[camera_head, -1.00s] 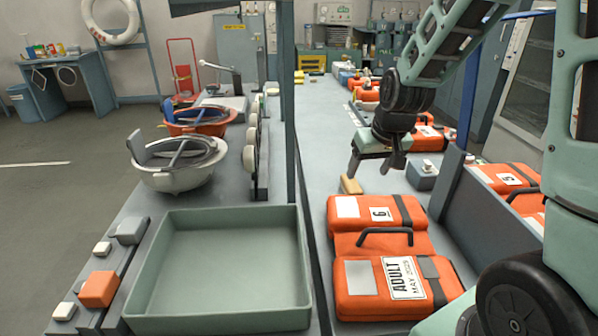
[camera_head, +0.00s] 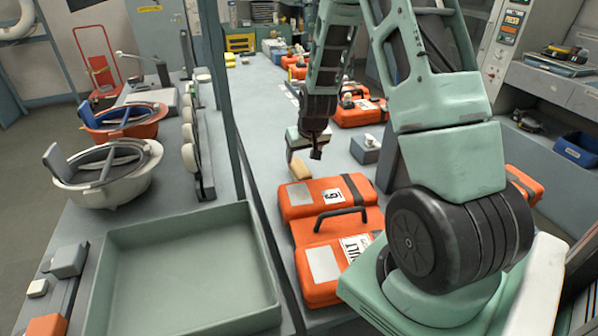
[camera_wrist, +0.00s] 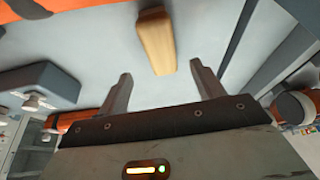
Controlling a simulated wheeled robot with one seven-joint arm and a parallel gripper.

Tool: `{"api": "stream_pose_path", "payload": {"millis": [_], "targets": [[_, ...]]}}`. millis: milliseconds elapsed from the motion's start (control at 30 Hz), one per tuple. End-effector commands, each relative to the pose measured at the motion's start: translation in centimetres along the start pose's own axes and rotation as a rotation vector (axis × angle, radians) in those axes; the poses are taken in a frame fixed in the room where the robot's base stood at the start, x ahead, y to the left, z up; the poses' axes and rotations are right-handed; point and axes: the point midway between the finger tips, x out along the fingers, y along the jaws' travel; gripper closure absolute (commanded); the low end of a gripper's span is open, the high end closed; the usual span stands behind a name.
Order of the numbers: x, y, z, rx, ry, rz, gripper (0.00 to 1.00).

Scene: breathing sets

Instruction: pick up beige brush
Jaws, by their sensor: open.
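The beige brush (camera_head: 301,171) lies on the grey table, just behind the orange case marked 6. In the wrist view the beige brush (camera_wrist: 156,40) shows as a tan block beyond the fingertips, roughly centred between them. My gripper (camera_head: 304,155) is right by the brush in the head view, partly hiding its surroundings. In the wrist view my gripper (camera_wrist: 160,78) has its two fingers spread apart with nothing between them. Whether the fingertips are level with the brush is hard to tell.
Orange cases (camera_head: 298,199) lie close in front of the brush. A grey box with a white knob (camera_head: 366,150) stands to its right. An empty green tray (camera_head: 180,317) and helmet-like bowls (camera_head: 108,187) are on the left. A blue-grey post (camera_head: 213,80) rises between the tables.

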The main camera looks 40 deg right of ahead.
Motion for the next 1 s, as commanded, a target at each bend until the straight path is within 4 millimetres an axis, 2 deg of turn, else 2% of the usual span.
{"api": "stream_pose_path", "payload": {"millis": [100,433,733,1000], "targets": [[1.4,0.0,0.0,0.0,-0.003,-0.001,0.33],[3.2,-0.1,0.2,-0.002,-0.004,-0.001,0.33],[6.7,-0.3,0.5,-0.001,-0.003,-0.001,0.33],[7.5,-0.3,0.4,-0.002,0.0,-0.001,0.33]]}}
